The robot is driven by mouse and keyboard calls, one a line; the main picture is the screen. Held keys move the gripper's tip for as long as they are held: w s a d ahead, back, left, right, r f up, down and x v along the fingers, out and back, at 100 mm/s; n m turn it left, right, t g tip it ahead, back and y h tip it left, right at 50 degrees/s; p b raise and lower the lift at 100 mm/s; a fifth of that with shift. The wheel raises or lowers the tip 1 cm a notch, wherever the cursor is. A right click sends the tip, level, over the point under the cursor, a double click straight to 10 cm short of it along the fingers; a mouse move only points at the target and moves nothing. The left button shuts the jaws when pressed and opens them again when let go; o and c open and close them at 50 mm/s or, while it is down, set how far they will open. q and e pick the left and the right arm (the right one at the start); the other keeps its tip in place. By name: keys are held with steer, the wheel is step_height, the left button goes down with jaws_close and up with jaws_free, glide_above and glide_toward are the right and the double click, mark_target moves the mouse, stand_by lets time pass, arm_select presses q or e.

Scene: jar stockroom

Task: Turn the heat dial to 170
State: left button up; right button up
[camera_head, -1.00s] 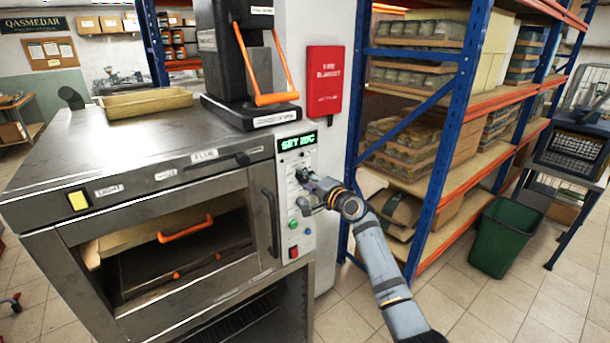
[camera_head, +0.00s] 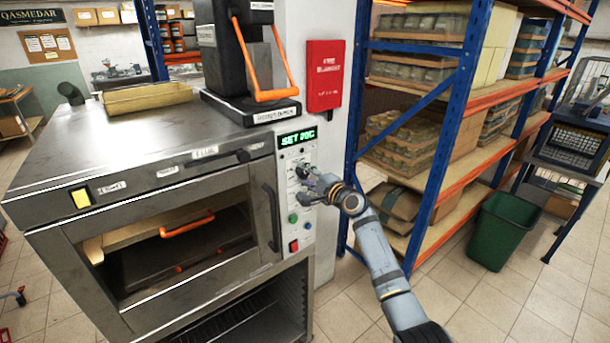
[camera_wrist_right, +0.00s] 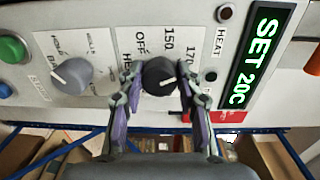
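The black heat dial (camera_wrist_right: 159,76) sits on the light control panel (camera_head: 307,233) of the oven. Labels OFF, 150 and 170 show around it in the right wrist view. The green display (camera_wrist_right: 262,55) beside it reads SET 20C and also shows in the head view (camera_head: 297,138). My right gripper (camera_wrist_right: 159,85) is open, with one finger on each side of the dial and apparently a small gap to it. In the head view this gripper (camera_head: 312,185) is at the panel and hides the dial. My left gripper is not in view.
A second, grey dial (camera_wrist_right: 72,76) and a green button (camera_wrist_right: 12,47) are on the same panel. The oven's door handle (camera_head: 270,217) is left of the panel. A blue shelf rack (camera_head: 455,130) and a green bin (camera_head: 503,232) stand to the right.

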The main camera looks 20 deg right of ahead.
steer(key=o, duration=0.4)
steer(key=shift+o, duration=0.2)
steer(key=v, duration=1.2)
steer(key=shift+d, duration=0.1)
